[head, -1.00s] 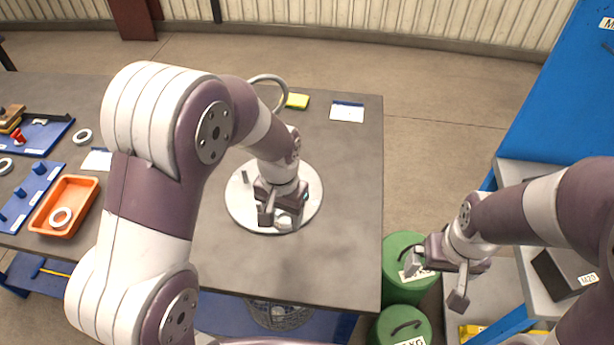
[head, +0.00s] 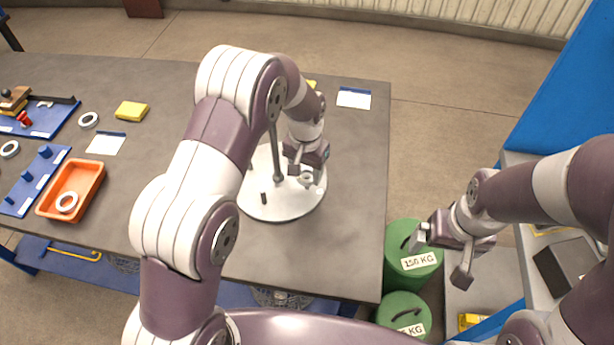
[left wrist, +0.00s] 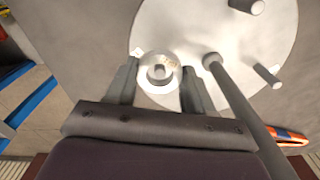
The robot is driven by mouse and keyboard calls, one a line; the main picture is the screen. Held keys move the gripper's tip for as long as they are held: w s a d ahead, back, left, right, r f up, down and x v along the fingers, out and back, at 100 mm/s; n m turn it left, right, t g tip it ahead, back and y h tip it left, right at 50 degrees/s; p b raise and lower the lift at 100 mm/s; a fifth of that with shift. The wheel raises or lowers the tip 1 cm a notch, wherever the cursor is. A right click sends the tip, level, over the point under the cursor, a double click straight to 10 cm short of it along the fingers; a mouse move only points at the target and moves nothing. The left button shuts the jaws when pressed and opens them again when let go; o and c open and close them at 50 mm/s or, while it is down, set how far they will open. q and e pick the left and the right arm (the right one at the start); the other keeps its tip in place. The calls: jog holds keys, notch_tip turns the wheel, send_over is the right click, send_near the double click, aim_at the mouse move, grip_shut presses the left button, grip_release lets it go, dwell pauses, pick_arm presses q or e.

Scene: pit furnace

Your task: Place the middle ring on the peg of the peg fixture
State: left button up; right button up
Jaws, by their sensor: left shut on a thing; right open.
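Three pale rings show in the head view: one on the table by the blue tool board (head: 88,119), one at the left edge (head: 10,149), and one inside the orange tray (head: 67,202). Which is the middle ring I cannot tell. A blue plate with upright blue pegs (head: 40,176) lies left of the tray. My left gripper (head: 305,178) is shut on a small round grey piece (left wrist: 158,73) at the right part of a white disc (head: 285,210). Whether that piece is fixed to the disc is unclear. My right gripper (head: 441,260) is open and empty, beyond the table's right edge.
A thin grey pole (head: 276,155) rises from the disc, close to my left gripper; a short dark peg (head: 264,198) also stands there. A yellow block (head: 131,111) and paper cards lie on the table. Green weights (head: 410,265) stand below the right edge. The table's front right is clear.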

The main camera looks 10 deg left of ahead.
aim_at(307, 176)
pick_arm(q)
jog(key=shift+w+f, duration=0.2)
jog(key=shift+w, duration=0.1)
jog(key=shift+f, duration=0.4)
notch_tip(307, 176, down, 3)
jog(key=shift+r+p, duration=0.1)
jog(key=shift+p, duration=0.45)
jog(key=shift+w+f, duration=0.1)
jog(key=shift+f, duration=0.2)
jog(key=shift+f, duration=0.1)
jog(key=o, duration=1.2)
jog(key=shift+c, duration=0.2)
